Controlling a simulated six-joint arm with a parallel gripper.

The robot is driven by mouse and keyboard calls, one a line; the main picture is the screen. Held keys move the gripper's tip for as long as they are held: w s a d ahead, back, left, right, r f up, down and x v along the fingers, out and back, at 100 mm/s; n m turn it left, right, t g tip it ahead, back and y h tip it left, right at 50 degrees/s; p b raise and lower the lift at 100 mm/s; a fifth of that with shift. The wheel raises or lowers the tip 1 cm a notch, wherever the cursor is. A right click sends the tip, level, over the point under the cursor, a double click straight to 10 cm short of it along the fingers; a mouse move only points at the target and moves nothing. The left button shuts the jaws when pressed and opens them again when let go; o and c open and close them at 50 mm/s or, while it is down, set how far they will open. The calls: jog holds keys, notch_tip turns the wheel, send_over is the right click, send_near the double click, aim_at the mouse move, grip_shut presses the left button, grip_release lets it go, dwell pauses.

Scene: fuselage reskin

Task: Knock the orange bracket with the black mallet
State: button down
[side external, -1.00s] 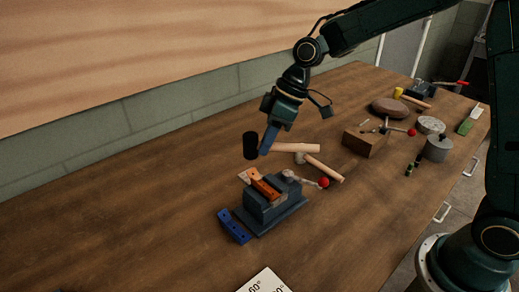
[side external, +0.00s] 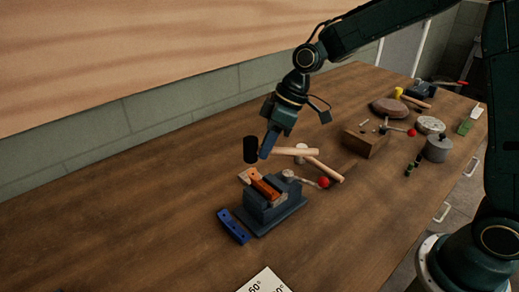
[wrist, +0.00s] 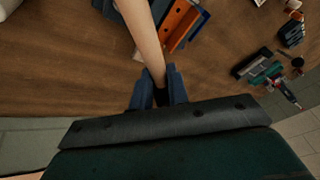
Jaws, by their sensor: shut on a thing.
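The orange bracket (side external: 266,188) is clamped in the dark vise (side external: 275,208) on the bench. It also shows in the wrist view (wrist: 181,26). The black mallet (side external: 250,150) has a black head and a pale wooden handle. My gripper (side external: 266,153) is shut on the mallet near its head and holds it above the bench. In the side view the head appears just above and behind the bracket, with a visible gap. In the wrist view the handle (wrist: 141,38) runs up out of frame from my gripper (wrist: 158,88); I cannot make out the head there.
A blue bracket (side external: 234,226) lies left of the vise. The vise's lever has a red knob (side external: 323,182). Another hammer (side external: 325,168) lies behind it. A wooden block (side external: 365,144), a grey pot (side external: 437,149) and other tools fill the right. The left bench is clear.

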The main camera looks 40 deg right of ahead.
jog(key=shift+f, duration=1.45)
jog(key=shift+r, duration=2.3)
jog(key=shift+f, duration=0.1)
jog(key=shift+f, duration=0.55)
jog(key=shift+f, duration=0.1)
